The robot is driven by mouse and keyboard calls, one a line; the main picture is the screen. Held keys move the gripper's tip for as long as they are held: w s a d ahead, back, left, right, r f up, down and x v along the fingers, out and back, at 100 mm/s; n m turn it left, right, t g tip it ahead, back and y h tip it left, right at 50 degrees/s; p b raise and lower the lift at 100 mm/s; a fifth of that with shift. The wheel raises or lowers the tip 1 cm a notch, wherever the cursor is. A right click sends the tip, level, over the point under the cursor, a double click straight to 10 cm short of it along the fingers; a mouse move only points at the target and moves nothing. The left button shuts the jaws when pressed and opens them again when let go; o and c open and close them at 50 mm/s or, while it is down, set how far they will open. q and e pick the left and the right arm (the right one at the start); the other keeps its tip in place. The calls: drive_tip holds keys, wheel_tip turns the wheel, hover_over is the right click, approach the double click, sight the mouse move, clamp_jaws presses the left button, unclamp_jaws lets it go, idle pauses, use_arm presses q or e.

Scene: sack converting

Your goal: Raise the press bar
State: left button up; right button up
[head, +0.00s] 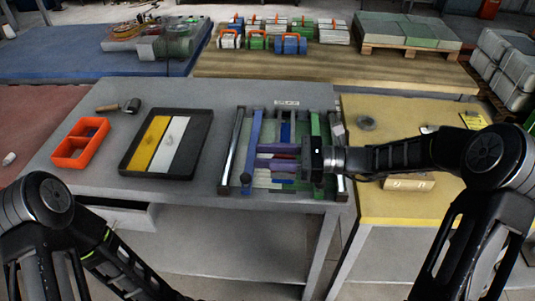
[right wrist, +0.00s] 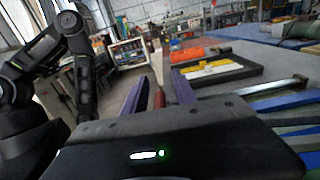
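The press frame (head: 232,150) stands at the right end of the grey table, with metal side rails and blue and green strips inside. My right gripper (head: 262,156) reaches in over it from the right, its two purple fingers apart and pointing left. In the right wrist view the fingers (right wrist: 158,88) are also apart. A dark red rod-like piece (right wrist: 158,97) shows between them; I cannot tell whether they touch it. My gripper hides part of the frame, and I cannot make out the press bar for certain. My left gripper is out of view.
Left of the press lie a black tray (head: 128,158) with yellow and white panels, an orange bin (head: 66,152) and a hammer-like tool (head: 131,105). A yellow table (head: 395,207) with a tape roll (head: 366,123) adjoins on the right. Bare grey tabletop separates tray and press.

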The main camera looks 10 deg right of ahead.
clamp_jaws()
idle(1.4)
